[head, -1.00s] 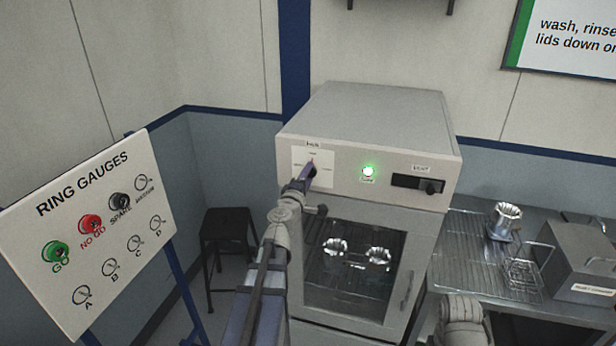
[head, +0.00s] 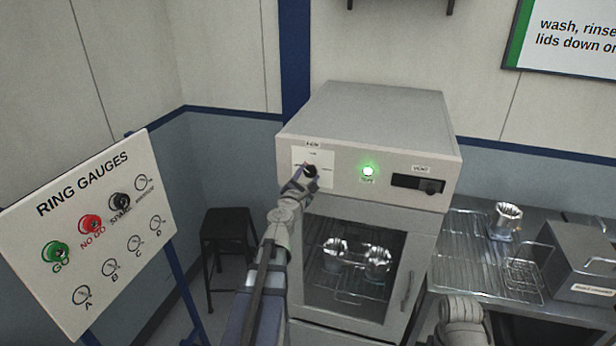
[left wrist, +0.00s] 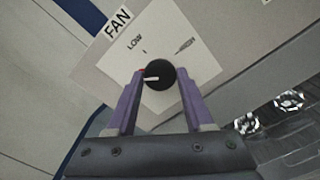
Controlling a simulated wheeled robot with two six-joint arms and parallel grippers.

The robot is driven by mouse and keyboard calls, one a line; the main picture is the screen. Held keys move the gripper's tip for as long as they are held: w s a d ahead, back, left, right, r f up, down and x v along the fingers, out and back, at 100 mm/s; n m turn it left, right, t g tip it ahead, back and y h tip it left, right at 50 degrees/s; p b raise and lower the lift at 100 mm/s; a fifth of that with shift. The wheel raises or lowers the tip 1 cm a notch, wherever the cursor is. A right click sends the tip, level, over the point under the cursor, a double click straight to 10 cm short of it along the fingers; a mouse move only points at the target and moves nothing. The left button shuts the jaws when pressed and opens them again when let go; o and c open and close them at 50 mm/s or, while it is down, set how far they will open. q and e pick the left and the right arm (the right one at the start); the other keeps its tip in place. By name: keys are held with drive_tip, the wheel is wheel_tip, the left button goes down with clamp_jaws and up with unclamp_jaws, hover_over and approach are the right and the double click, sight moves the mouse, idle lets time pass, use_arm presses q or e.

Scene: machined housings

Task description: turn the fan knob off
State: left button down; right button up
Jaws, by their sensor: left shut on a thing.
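The fan knob (left wrist: 160,72) is round and black with a white pointer line. It sits on a white dial plate (left wrist: 190,35) marked LOW and HIGH. In the left wrist view the pointer aims left, toward a small red mark beside the left finger. My left gripper (left wrist: 157,80) is shut on the knob, one purple finger on each side. In the head view my left gripper (head: 303,180) reaches the upper left of the oven front (head: 340,180), and the knob (head: 311,170) is partly hidden. My right gripper is not seen.
A lit green lamp (head: 368,171) and a black vent slider (head: 431,187) are right of the dial. Metal housings (head: 377,259) stand behind the oven's glass door. A ring gauge board (head: 120,235) stands left, a steel bench (head: 465,225) right.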

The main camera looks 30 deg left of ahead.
use_arm(q)
drive_tip(key=n, duration=0.4)
drive_tip(key=shift+s, duration=0.1)
drive_tip(key=shift+n, duration=1.6)
drive_tip(key=shift+c, duration=1.5)
unclamp_jaws()
drive_tip(key=shift+s+d, duration=0.2)
drive_tip(key=shift+s, duration=0.3)
drive_tip(key=v, duration=0.6)
drive_tip(key=shift+s, duration=0.35)
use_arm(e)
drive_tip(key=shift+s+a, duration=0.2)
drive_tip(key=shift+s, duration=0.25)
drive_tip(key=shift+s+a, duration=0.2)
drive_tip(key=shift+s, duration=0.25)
